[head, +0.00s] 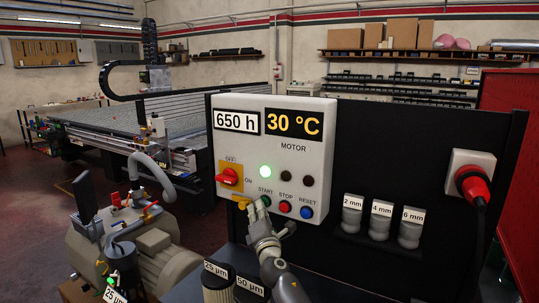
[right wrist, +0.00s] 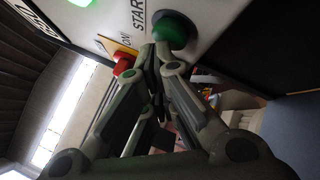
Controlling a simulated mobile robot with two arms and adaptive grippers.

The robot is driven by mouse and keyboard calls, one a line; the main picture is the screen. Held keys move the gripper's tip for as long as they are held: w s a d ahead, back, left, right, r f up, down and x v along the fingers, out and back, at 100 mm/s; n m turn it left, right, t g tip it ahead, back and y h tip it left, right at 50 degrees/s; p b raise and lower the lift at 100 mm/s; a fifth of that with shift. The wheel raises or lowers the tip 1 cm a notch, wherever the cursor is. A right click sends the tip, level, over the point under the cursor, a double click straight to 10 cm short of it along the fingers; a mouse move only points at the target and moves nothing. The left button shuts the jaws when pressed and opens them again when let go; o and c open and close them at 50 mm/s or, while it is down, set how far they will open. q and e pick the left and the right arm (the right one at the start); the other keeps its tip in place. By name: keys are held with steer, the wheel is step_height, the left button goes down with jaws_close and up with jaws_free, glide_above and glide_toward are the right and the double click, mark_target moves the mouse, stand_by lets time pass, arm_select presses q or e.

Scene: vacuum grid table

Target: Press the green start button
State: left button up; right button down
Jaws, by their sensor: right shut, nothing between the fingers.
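The green start button (head: 266,200) is on the white motor control box (head: 313,170), under the label START. In the head view my right gripper (head: 256,212) is in front of the box, just left of and below the button. In the right wrist view its shut, empty fingertips (right wrist: 164,57) are at the edge of the large green button (right wrist: 175,29). I cannot tell whether they touch or press it. A round green lamp (head: 265,171) above the button is lit. My left gripper is not in view.
A red stop button (head: 284,207) and a blue reset button (head: 306,212) sit right of the green one. A red rotary switch (head: 229,177) on a yellow plate is to the left. Labelled filters (head: 218,285) stand below, near my right arm.

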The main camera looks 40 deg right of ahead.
steer(key=s+a+p, duration=0.1)
steer(key=s+a, duration=0.1)
steer(key=a, duration=0.3)
steer(key=shift+s+a, duration=0.15)
steer(key=shift+a, duration=0.15)
steer(key=shift+f, duration=0.1)
stand_by(0.8)
